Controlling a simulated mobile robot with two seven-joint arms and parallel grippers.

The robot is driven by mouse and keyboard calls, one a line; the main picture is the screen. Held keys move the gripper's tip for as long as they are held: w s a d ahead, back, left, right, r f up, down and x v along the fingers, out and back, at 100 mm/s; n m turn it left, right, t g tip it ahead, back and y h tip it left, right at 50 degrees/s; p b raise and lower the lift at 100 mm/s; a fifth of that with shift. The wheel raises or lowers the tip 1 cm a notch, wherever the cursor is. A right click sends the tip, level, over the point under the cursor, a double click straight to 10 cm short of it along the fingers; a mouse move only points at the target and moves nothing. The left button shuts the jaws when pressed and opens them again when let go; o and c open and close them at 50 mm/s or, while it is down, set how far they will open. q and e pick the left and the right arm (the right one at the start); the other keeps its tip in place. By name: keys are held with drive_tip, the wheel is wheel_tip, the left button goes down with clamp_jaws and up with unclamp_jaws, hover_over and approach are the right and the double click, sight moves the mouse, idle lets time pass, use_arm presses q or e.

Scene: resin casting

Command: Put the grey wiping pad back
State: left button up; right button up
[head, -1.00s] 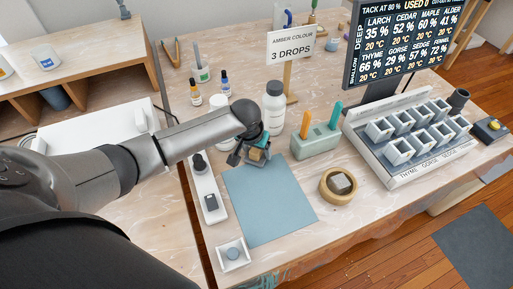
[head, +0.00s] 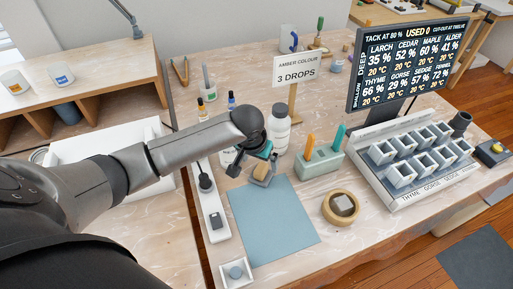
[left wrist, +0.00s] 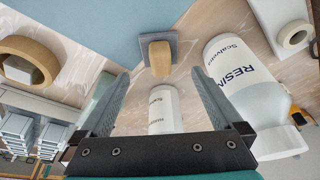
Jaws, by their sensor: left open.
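The grey wiping pad (head: 262,173), a flat grey square with a wooden grip, lies at the far edge of the blue mat (head: 272,222). In the left wrist view the pad (left wrist: 174,43) lies across the mat's edge, its grip (left wrist: 160,57) towards me. My left gripper (head: 254,164) is open and empty just above and behind the pad. In the left wrist view its fingers (left wrist: 161,75) are spread, with the pad beyond the tips and no finger visibly touching it. My right gripper is not in view.
Close around stand a resin bottle (head: 279,132), a green holder (head: 319,161) with coloured sticks, and a round wooden ring (head: 341,208) with a grey block in it. A white strip (head: 212,217) runs left of the mat. Most of the mat is clear.

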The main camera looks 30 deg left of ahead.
use_arm(q)
drive_tip(key=p+v, duration=0.1)
drive_tip(key=v, duration=0.5)
